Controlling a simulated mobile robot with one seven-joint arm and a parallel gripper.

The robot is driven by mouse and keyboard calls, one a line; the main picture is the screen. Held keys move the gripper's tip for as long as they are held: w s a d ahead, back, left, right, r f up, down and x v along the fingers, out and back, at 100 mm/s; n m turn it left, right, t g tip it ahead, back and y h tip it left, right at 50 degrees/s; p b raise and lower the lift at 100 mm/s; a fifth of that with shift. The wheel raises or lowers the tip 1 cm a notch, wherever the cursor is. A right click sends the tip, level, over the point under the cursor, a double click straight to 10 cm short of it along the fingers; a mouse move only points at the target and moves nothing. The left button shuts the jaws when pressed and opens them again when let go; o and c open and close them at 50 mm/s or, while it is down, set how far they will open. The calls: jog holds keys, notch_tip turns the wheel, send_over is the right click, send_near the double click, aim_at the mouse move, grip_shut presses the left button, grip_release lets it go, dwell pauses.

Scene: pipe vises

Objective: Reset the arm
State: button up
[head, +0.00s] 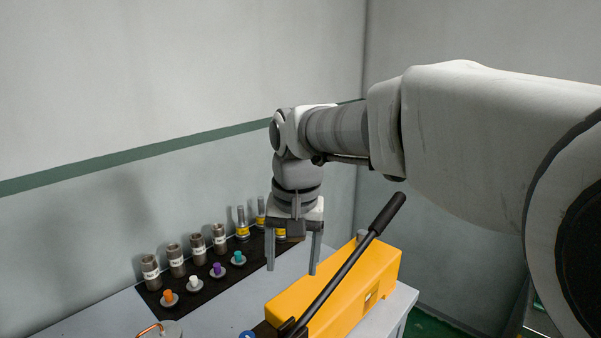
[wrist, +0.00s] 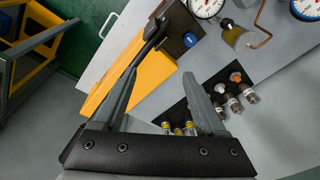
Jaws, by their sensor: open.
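My arm reaches in from the right in the head view and bends down at the wrist. My gripper (head: 292,268) points down with its two fingers apart and nothing between them. It hangs above the table (head: 225,312), beside the yellow vise body (head: 362,292) with its long black lever (head: 350,262). In the wrist view my gripper (wrist: 160,74) is also open and empty. The yellow vise body (wrist: 140,85) shows beyond its left finger there. Whether the fingers touch anything below is not clear, but they look apart from the vise.
Labelled grey pipe pieces (head: 176,260) and yellow-banded fittings (head: 242,225) stand in a row along the wall, with coloured plugs in front. Gauges (wrist: 205,6) and a copper-coloured tube lie at the wrist view's top. A yellow-framed structure (wrist: 35,55) stands left. Air above the table is clear.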

jog(key=s+d+f+t, duration=0.1)
jog(key=s+d+t, duration=0.3)
jog(key=s+d, duration=1.2)
jog(key=shift+d+f+n+h, duration=0.3)
jog(key=shift+d+f, duration=0.05)
jog(key=shift+f, duration=0.05)
